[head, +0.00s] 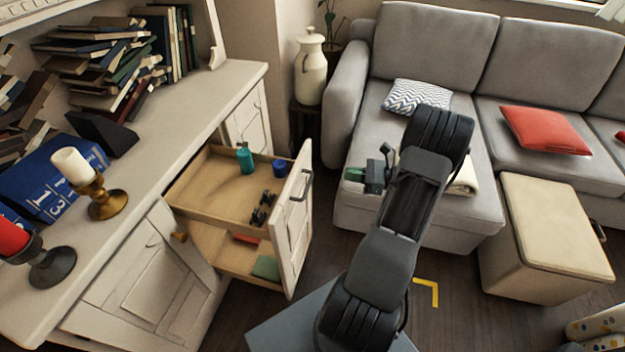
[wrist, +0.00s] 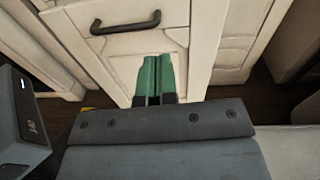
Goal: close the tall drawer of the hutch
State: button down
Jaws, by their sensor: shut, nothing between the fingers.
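The tall drawer (head: 297,220) of the white hutch (head: 150,262) stands pulled out, with a tall panelled front and a dark handle (head: 307,185) near its top. Inside, its upper tray (head: 215,195) holds a teal bottle, a blue round item and small dark items. A lower shelf (head: 232,252) holds a green and a red item. My gripper (head: 354,174) is right of the drawer front, apart from it in the head view. In the wrist view its green fingers (wrist: 157,80) are together and empty, pointing at the drawer front (wrist: 125,70) below the handle (wrist: 125,23).
A candle on a brass holder (head: 105,203), a red candle (head: 12,238) and books (head: 105,62) are on the hutch top. A grey sofa (head: 405,190) and a beige ottoman (head: 548,235) stand to the right. Dark floor shows between the drawer and the sofa.

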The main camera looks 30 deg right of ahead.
jog(key=d+f+m+t, duration=0.1)
jog(key=f, duration=0.1)
jog(key=b, duration=0.2)
send_near(304, 166)
jog(key=shift+h, duration=0.3)
jog(key=x, duration=0.7)
jog(key=shift+w+a, duration=0.15)
jog(key=shift+a, duration=0.1)
jog(key=shift+w+t, duration=0.1)
jog(key=shift+t, duration=0.2)
